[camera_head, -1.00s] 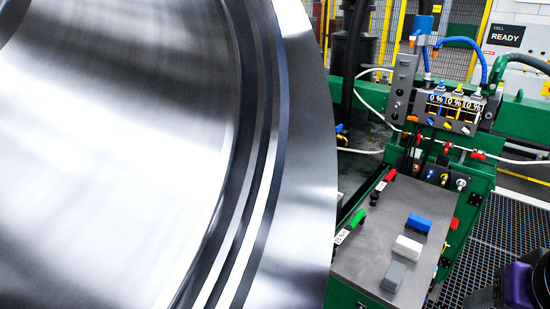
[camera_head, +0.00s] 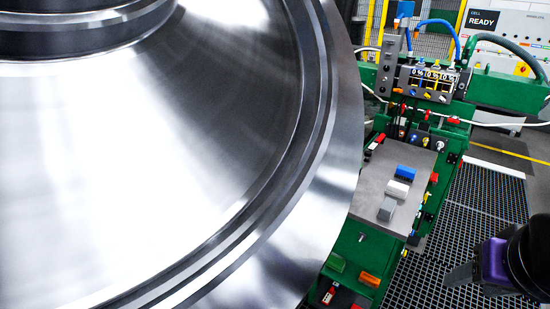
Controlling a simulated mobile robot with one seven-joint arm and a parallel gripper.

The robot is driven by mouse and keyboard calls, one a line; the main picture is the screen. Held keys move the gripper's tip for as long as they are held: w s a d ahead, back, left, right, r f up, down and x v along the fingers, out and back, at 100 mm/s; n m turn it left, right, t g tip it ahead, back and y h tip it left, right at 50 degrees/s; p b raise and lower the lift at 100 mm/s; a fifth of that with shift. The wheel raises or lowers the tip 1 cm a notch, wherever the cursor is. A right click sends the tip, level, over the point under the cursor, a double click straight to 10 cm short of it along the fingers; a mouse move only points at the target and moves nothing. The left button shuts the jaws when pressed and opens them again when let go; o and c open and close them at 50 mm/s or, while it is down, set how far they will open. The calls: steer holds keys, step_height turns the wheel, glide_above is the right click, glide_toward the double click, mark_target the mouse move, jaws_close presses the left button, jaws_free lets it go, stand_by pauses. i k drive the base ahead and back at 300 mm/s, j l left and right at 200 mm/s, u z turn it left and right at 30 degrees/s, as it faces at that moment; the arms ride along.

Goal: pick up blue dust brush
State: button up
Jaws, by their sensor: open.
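The blue dust brush (camera_head: 405,172) lies on the grey top of the green stand, at the far end of a short row. A white brush-like block (camera_head: 397,188) lies just in front of it, and a grey one (camera_head: 387,208) in front of that. My gripper (camera_head: 458,276) is at the lower right, over the floor grating, well apart from the brush. It is open and looks empty; part of it is dark and cut off by the frame edge.
A huge shiny rail wheel (camera_head: 220,130) fills the left and middle, close to the stand's top (camera_head: 372,180). A control panel (camera_head: 430,82) with hoses rises behind the brushes. Red-handled tool (camera_head: 377,142) lies near the wheel. Open grating (camera_head: 480,220) is to the right.

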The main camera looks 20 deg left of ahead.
mark_target(404, 174)
steer(key=k+j, duration=0.15)
steer(key=k, duration=0.2)
steer(key=k+j, duration=0.2)
steer(key=k, duration=0.15)
steer(key=k+j, duration=0.3)
steer(key=j, duration=0.15)
steer(key=k+j, duration=0.3)
steer(key=i+l, duration=0.15)
steer(key=l, duration=0.25)
steer(key=i+l, duration=0.1)
steer(key=l, duration=0.3)
steer(key=i+l, duration=0.15)
steer(key=l, duration=0.25)
steer(key=i+l+z, duration=0.2)
steer(key=i+z, duration=0.15)
steer(key=i, duration=0.2)
steer(key=i+z, duration=0.4)
steer(key=i, duration=0.2)
steer(key=i+z, duration=0.45)
steer(key=i, duration=0.6)
